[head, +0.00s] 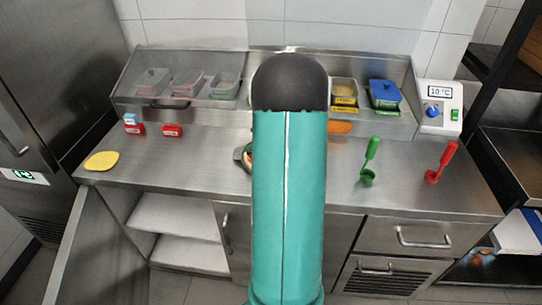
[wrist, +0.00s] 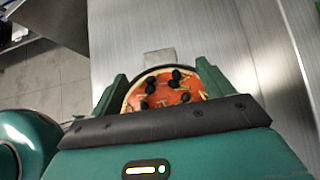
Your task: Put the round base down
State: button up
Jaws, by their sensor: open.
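A round base (wrist: 165,92) with red sauce, black olives and pale strips shows in the wrist view, directly in front of my gripper. My gripper (wrist: 163,78) is open, with one green finger on each side of the base. I cannot tell whether the fingers touch it. The lower part of the base is hidden behind the gripper's dark edge. In the head view my arm covers most of this area, and only a sliver of the base (head: 249,157) shows at the arm's left edge, over the steel counter (head: 205,170).
A yellow disc (head: 101,161) lies at the counter's left end. Red boxes (head: 172,131) stand at the back left. Topping tubs (head: 343,92) line the back. A pale square piece (wrist: 158,57) lies beyond the base.

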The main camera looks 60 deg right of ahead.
aim_at(237, 152)
jog(key=x, duration=0.9)
jog(key=shift+s+a, duration=0.15)
jog(key=c, duration=1.4)
jog(key=shift+r, duration=0.1)
jog(key=shift+r, duration=0.4)
notch_tip(237, 152, up, 2)
jog(key=shift+r, duration=0.15)
jog(key=s+a+r, duration=0.6)
jog(key=s, duration=0.1)
jog(key=s+a+r, duration=0.3)
jog(key=shift+s+a+r, duration=0.1)
jog(key=shift+s+r, duration=0.25)
jog(key=shift+r, duration=0.05)
